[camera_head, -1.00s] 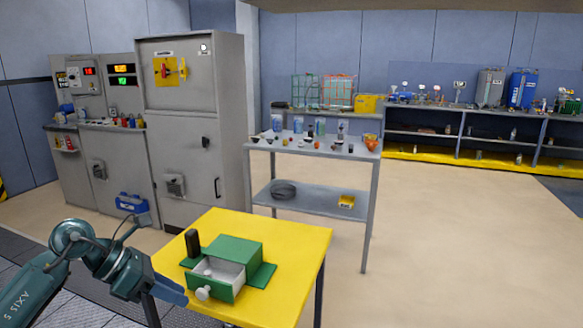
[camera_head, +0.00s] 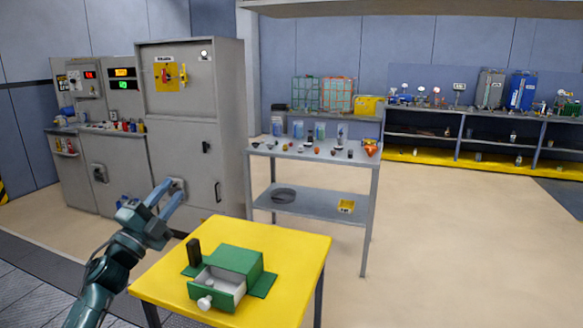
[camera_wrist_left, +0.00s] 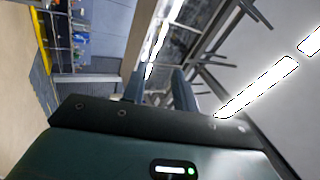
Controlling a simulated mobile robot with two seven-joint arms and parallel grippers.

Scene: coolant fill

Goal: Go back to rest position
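My left gripper (camera_head: 166,195) is raised in the head view, left of the yellow table and in front of the grey cabinets. Its two blue-grey fingers point up and stand apart with nothing between them. In the left wrist view the fingers (camera_wrist_left: 158,88) also show apart and empty, with the ceiling lights and far shelves beyond. My right gripper is not in either view.
The yellow table (camera_head: 300,240) holds a green box (camera_head: 238,262) with its drawer (camera_head: 222,283) pulled open and a black upright object (camera_head: 193,252). A grey table (camera_head: 325,205) with small items stands behind. Open floor lies to the right.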

